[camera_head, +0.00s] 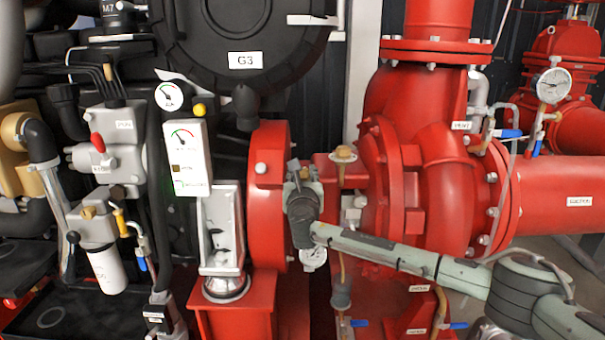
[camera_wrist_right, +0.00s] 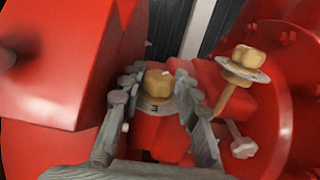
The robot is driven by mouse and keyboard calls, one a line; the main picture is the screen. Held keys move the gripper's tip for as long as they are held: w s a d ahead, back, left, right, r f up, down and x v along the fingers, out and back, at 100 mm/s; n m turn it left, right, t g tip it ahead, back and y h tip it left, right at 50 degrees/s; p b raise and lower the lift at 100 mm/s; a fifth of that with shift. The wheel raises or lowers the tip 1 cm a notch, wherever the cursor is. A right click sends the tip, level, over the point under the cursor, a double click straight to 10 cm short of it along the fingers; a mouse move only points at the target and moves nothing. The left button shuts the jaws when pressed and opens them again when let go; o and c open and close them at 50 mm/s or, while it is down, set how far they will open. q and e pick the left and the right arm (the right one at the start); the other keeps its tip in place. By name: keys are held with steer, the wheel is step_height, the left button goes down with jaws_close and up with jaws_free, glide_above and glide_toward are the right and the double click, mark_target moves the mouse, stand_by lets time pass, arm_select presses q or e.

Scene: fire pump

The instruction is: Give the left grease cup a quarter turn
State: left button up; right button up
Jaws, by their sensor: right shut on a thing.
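The left grease cup (camera_wrist_right: 157,84), a brass hex cap over a grey marked disc, sits on a red housing in the right wrist view. My right gripper (camera_wrist_right: 157,93) has its grey fingers on both sides of the cup and is shut on it. My left gripper is not in view.
The round red flange (camera_head: 267,190) is close on the left of my right gripper, and the pump casing (camera_head: 430,165) is on the right. A grey bolt (camera_wrist_right: 240,143) sits below the second cup. A white gauge box (camera_head: 190,158) stands farther left.

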steer(key=o, duration=1.2)
steer(key=shift+c, duration=0.2)
steer(key=shift+s+a, duration=0.1)
steer(key=shift+s, duration=0.25)
steer(key=s, duration=0.7)
steer(key=shift+s+d, duration=0.15)
steer(key=shift+d, duration=0.1)
